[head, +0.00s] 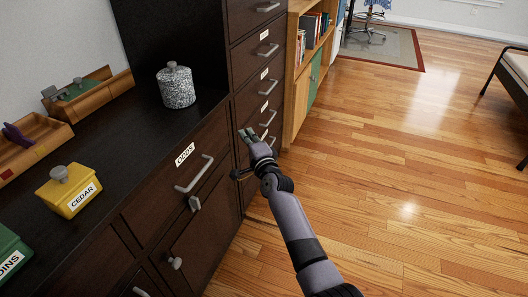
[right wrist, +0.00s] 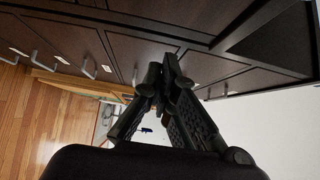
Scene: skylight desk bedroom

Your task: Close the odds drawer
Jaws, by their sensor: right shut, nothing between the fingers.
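The odds drawer (head: 160,205) is a dark wood drawer front below the black counter top, with a white ODDS label (head: 184,155) and a grey bar handle (head: 195,175). I see no clear gap above its front in the head view, and cannot tell exactly how far it stands out. My right gripper (head: 247,134) is shut and empty, to the right of the ODDS label and handle, close in front of the tall drawer stack. In the right wrist view the fingertips (right wrist: 163,72) are together, near dark drawer fronts. My left gripper is not in view.
A tall drawer stack (head: 245,58) with several handles stands right of the counter. A speckled jar (head: 176,86), a yellow CEDAR box (head: 70,191) and wooden trays (head: 36,143) are on the counter. A bookcase (head: 299,90) stands beyond. The wood floor (head: 400,180) is clear.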

